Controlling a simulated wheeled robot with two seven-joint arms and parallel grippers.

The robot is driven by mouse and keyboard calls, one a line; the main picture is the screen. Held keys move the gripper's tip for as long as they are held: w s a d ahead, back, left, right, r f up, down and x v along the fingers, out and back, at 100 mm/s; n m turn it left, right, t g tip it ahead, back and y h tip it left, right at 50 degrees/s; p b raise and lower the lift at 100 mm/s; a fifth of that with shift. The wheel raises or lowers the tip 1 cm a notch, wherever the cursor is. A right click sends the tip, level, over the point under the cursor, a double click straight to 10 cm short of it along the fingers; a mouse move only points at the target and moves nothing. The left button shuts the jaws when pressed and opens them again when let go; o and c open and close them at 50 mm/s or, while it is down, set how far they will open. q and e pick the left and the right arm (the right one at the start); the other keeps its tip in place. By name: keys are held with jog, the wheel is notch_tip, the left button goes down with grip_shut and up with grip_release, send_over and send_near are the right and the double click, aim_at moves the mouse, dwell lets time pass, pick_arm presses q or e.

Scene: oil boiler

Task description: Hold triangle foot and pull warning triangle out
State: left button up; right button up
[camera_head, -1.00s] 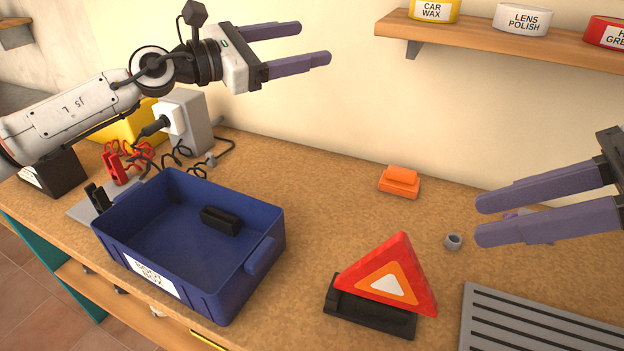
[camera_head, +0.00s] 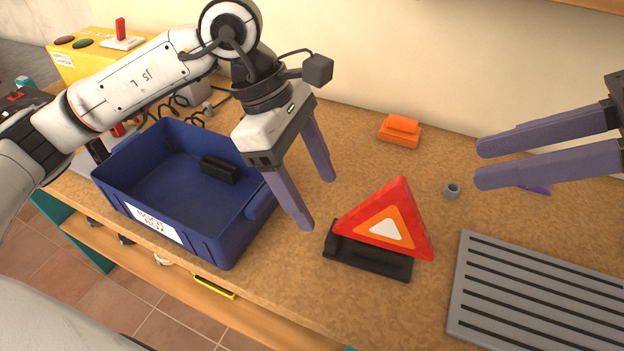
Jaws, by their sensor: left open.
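The red warning triangle (camera_head: 412,205) with an orange inner band and white centre stands upright in its black foot (camera_head: 368,260) on the workbench. My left gripper (camera_head: 319,204) is open and empty, pointing down just left of the triangle and above the bench, near the right wall of the blue box. It appears apart from the triangle and the foot. My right gripper (camera_head: 478,163) is open and empty at the right, fingers pointing left, above and to the right of the triangle.
The blue box (camera_head: 215,250) stands left with a black block (camera_head: 220,169) inside. An orange block (camera_head: 400,131) lies at the back, a small grey nut (camera_head: 452,190) right of the triangle. A grey slotted grate (camera_head: 535,295) lies at the right. Bench between box and foot is clear.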

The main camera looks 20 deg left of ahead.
aim_at(334, 230)
pick_arm(q)
jog(key=x, duration=1)
jog(key=shift+d, duration=0.1)
jog(key=c, duration=1.2)
